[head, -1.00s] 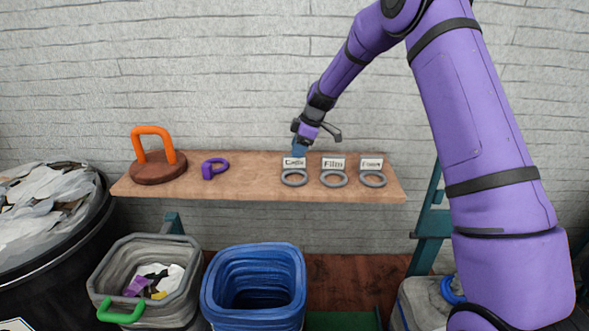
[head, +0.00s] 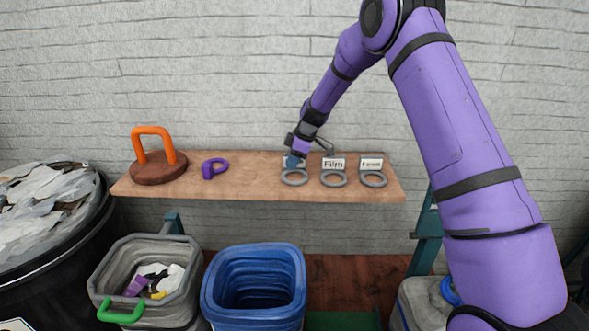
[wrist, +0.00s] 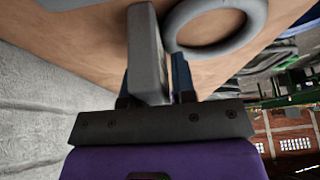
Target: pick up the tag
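Three tags with grey rings and upright label plates stand in a row on the wooden shelf. The left tag (head: 294,180) has its label mostly covered by my gripper (head: 294,161).
The wooden shelf (head: 240,188) also carries an orange handle on a round brown base (head: 158,167) and a purple ring piece (head: 214,168). Below stand a grey bin (head: 190,255) with scraps and a blue bin (head: 252,312). A pale brick wall is close behind.

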